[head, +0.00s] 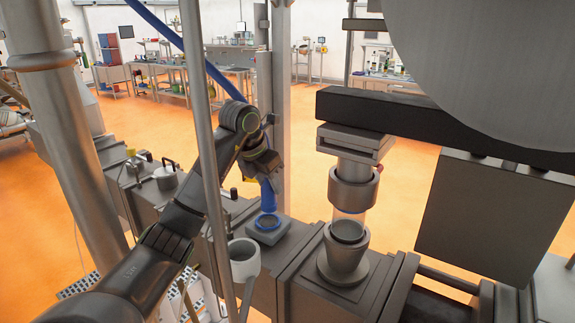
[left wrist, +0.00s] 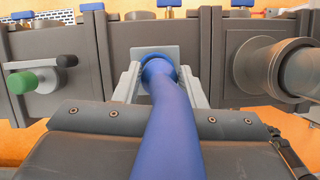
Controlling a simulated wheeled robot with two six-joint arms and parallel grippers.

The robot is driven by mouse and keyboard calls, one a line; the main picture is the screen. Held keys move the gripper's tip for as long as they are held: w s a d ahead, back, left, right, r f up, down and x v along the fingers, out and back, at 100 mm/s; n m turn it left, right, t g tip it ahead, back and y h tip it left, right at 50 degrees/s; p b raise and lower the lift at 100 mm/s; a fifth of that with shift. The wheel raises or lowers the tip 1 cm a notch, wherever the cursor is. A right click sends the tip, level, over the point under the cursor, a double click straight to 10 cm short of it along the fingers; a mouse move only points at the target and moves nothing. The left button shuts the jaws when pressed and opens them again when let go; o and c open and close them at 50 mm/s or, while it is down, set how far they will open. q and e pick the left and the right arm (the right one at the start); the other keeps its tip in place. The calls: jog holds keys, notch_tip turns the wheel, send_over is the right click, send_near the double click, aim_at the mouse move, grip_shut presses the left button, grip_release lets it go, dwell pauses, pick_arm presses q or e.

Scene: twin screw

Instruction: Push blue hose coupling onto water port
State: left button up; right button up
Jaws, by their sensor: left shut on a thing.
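The blue hose coupling (head: 267,196) is held by my left gripper (head: 264,166), pointing down at the water port. In the left wrist view the coupling (left wrist: 157,69) sits between the two pale fingers of the left gripper (left wrist: 159,82), and the fingers are shut on it. The water port is a grey block (head: 283,233) with a blue ring (head: 267,222) on top of the machine barrel. The coupling's lower end is at or very close to the ring; I cannot tell whether it is seated. My right gripper is out of view.
The blue hose (head: 190,47) runs up to the top left; in the left wrist view it (left wrist: 168,130) covers the lower middle. A grey cup-like fitting (head: 244,262) and a metal funnel (head: 345,255) stand nearby. A thin vertical pole (head: 200,100) crosses in front of my left arm.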

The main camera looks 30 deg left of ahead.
aim_at(267, 198)
pick_arm(q)
jog(key=shift+s+f, duration=0.1)
jog(key=shift+s+a+f+b, duration=0.1)
jog(key=shift+a+f+b, duration=0.05)
jog(key=shift+f+b, duration=0.15)
jog(key=shift+a+f+b, duration=0.15)
jog(key=shift+f, duration=0.25)
jog(key=shift+d+f+b, duration=0.15)
jog(key=shift+f+b, duration=0.35)
jog(key=shift+f, duration=0.45)
jog(key=shift+b, duration=0.35)
jog(key=shift+f+b, duration=0.45)
jog(key=shift+f, duration=0.15)
jog(key=o, duration=1)
